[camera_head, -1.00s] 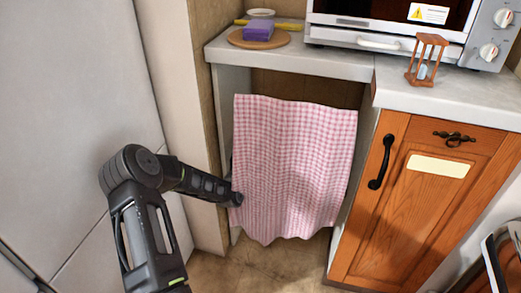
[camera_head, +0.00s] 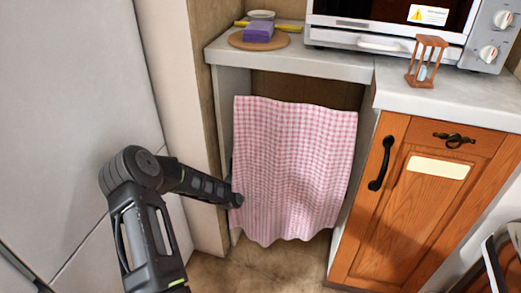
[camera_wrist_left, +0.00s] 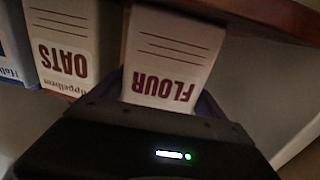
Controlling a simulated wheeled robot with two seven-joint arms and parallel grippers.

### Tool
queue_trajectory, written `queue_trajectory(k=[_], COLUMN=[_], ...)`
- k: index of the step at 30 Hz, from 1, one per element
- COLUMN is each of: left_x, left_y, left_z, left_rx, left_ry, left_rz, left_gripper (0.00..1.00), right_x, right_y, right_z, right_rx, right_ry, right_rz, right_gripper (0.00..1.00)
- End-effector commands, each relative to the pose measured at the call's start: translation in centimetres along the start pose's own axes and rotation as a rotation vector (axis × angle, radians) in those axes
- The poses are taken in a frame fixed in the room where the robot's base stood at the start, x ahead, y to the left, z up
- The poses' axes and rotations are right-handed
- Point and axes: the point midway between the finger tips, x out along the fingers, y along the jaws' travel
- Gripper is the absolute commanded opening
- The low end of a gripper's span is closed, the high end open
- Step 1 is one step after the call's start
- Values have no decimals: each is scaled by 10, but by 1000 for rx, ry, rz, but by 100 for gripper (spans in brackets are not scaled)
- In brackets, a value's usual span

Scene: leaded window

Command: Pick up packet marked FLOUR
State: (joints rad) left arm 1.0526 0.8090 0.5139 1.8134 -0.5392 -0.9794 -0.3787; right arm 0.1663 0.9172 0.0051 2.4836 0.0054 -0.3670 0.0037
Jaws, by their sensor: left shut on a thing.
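The packet marked FLOUR (camera_wrist_left: 175,45) is pale with dark red lettering and printed lines. It appears upside down in the left wrist view, just past my left gripper (camera_wrist_left: 162,98), whose fingers are shut on its sides. In the head view my left arm reaches to the left edge of a pink checked cloth (camera_head: 293,165). The cloth hides the gripper and the packet there. My right gripper is not in view.
A packet marked OATS (camera_wrist_left: 65,50) and a blue-and-white packet (camera_wrist_left: 12,45) stand left of the flour in the wrist view. A brown shelf edge (camera_wrist_left: 275,18) crosses the top.

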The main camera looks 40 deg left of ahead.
Motion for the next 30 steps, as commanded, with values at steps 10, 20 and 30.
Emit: queue_trajectory(k=[10,20,30], left_x=[0,0,1], left_y=[0,0,0], left_z=[0,-3,-26], left_rx=[0,1,2], left_ry=[0,4,6], left_rz=[0,0,0], left_gripper=[18,14,14], right_x=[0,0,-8], right_y=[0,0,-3], right_z=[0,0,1], right_rx=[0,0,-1], right_ry=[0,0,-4], right_rz=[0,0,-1], right_gripper=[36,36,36])
